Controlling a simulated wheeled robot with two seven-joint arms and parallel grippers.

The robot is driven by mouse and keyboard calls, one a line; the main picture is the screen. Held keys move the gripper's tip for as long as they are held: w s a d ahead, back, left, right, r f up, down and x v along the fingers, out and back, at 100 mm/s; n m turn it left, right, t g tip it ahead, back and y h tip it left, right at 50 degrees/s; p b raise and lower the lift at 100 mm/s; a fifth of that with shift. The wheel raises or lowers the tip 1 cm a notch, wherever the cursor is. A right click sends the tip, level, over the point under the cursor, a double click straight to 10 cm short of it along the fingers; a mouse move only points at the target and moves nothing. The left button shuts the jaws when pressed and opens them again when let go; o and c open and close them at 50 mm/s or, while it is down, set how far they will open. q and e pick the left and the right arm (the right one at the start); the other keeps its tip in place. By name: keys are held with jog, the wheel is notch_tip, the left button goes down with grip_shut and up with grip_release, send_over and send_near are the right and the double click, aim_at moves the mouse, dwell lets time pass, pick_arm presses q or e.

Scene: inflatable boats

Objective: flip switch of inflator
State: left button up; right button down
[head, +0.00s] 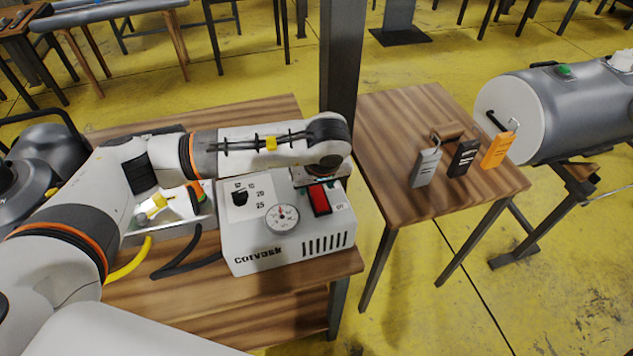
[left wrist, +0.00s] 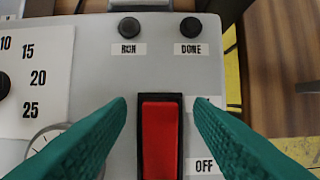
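The inflator (head: 285,242) is a white box marked "Corvask" on a wooden table. Its red rocker switch (head: 320,200) sits in a black frame on the top face. The switch also shows in the left wrist view (left wrist: 160,140), with an "OFF" label at its lower right; which way it is tipped I cannot tell. My left gripper (head: 318,183) hangs just above the inflator by the switch. In the left wrist view its teal fingers (left wrist: 160,102) are apart, one on each side of the switch, with nothing between them held. My right gripper is not in view.
Beside the switch are a round gauge (head: 282,218), a dial (head: 240,197), and RUN (left wrist: 129,27) and DONE (left wrist: 191,27) buttons. A dark post (head: 341,60) stands behind. A second table (head: 395,130) at right holds three tags. A grey tank (head: 580,105) lies beyond.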

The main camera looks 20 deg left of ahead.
aim_at(322, 206)
pick_arm(q)
jog(key=shift+r, duration=0.1)
jog(key=b+v, duration=0.3)
jog(key=v, duration=0.8)
jog(key=shift+r, duration=0.35)
jog(key=shift+s, duration=0.15)
